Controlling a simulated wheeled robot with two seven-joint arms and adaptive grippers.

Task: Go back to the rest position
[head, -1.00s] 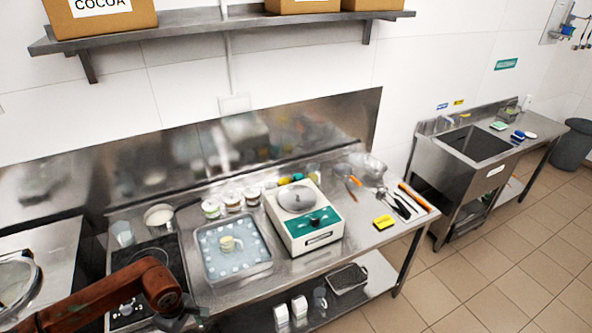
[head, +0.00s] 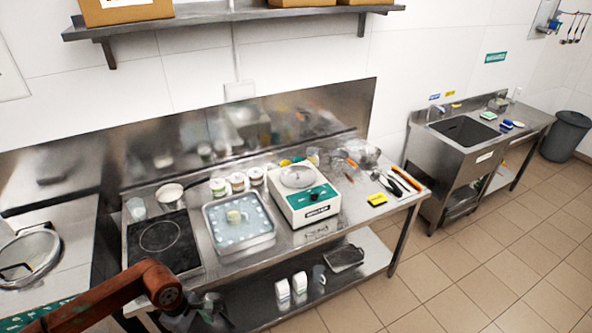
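My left arm, orange-red, comes in from the lower left. Its dark grey gripper (head: 205,314) is at the bottom edge of the head view, partly cut off, in front of the steel worktable's (head: 330,222) front edge in the picture. Its fingers are too unclear to tell open from shut, and I see nothing held in it. My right arm and gripper are not in view.
On the worktable are a black hob (head: 160,237), a tray (head: 240,248) holding a small cup, a white scale (head: 306,205), jars and utensils. Small white containers (head: 283,292) stand on the lower shelf. A sink unit (head: 462,150) stands right. The tiled floor is clear at lower right.

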